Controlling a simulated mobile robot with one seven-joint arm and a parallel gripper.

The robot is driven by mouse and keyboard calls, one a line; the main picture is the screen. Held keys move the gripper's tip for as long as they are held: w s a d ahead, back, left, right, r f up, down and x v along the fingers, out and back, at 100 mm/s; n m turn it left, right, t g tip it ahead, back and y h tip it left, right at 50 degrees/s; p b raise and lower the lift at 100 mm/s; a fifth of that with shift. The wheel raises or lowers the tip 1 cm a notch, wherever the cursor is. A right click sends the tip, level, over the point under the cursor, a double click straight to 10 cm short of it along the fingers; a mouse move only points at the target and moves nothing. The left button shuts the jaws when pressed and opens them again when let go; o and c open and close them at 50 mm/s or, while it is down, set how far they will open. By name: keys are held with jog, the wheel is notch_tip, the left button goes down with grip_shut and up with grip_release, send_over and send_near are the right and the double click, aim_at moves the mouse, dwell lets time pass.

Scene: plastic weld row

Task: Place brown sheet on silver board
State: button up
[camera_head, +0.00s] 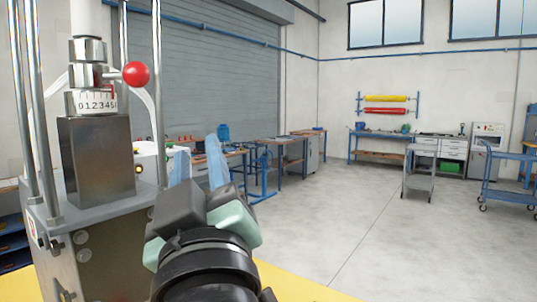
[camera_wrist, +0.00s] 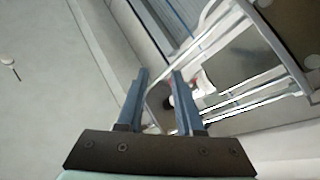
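I cannot make out a brown sheet or a silver board in either view. My gripper (camera_head: 198,146) has two light-blue fingers standing apart, beyond the dark wrist in the lower middle of the head view. In the wrist view my gripper (camera_wrist: 160,74) shows a gap between its fingers, with nothing held. The fingers point toward the background, where bright metal rods (camera_wrist: 232,98) and a dark grey panel (camera_wrist: 243,56) appear. A small red and white shape lies behind the gap.
A metal press (camera_head: 97,160) with upright rods and a red ball knob (camera_head: 135,74) stands close at left. Blue-framed workbenches (camera_head: 290,138) line the shutter. A grey cart (camera_head: 420,170) and a blue cart (camera_head: 507,175) stand at right. The middle floor is clear.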

jog(key=s+d+r+m+t+h, duration=0.5)
jog(key=s+d+r+m+h, duration=0.1)
jog(key=s+m, duration=0.3)
jog(key=shift+s+d+r+t, duration=0.3)
jog(key=shift+s+d+r, duration=0.25)
jog(key=shift+d, duration=0.25)
jog(key=shift+w+r, duration=0.1)
jog(key=shift+r, duration=0.1)
